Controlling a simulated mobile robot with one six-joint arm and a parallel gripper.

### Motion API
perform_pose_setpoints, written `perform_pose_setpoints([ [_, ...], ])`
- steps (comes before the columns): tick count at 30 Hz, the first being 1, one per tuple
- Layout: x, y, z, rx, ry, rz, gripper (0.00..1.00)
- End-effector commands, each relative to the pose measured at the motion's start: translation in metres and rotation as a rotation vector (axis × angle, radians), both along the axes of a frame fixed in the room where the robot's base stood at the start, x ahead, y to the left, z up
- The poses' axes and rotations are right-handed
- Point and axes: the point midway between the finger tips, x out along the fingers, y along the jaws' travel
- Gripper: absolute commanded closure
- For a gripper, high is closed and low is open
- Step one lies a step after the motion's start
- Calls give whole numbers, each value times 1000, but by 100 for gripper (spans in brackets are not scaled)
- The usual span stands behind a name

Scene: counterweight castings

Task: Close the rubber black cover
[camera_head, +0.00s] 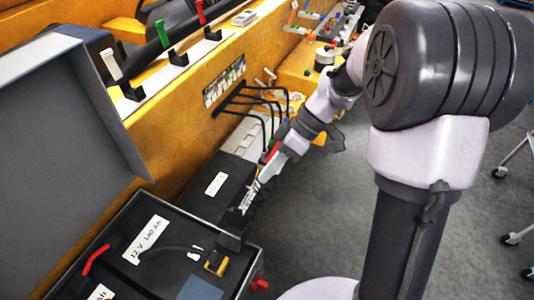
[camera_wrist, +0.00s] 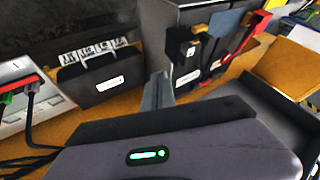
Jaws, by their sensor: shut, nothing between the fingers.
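My gripper (camera_head: 247,200) is shut and empty, low beside a black box with a white label (camera_head: 205,187) in the head view. In the wrist view its grey fingertips (camera_wrist: 158,82) are together. A black labelled piece (camera_wrist: 103,76) lies left of the fingers, under a row of white-marked parts. The open battery compartment (camera_head: 128,198) shows a black battery marked 12 V 140 Ah, with a dark raised piece (camera_head: 231,240) near its yellow terminal part (camera_head: 216,262). I cannot tell for sure which black piece is the rubber cover.
A large grey lid (camera_head: 70,120) stands raised at left. Red cable ends (camera_head: 96,258) show on the battery. Several black cables (camera_head: 262,103) run from the yellow wall. Yellow, blue and red parts (camera_wrist: 225,50) sit right of the fingers.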

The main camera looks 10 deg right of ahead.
Motion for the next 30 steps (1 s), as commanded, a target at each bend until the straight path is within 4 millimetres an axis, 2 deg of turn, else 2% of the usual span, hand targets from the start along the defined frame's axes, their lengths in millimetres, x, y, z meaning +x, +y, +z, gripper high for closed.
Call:
perform_pose_setpoints([
  [1,-3,7,-11,0,3,2,100],
  [8,-10,37,-49,-1,2,2,100],
  [15,-36,57,-41,-3,0,1,100],
  [30,-39,61,-40,-6,-5,0,100],
])
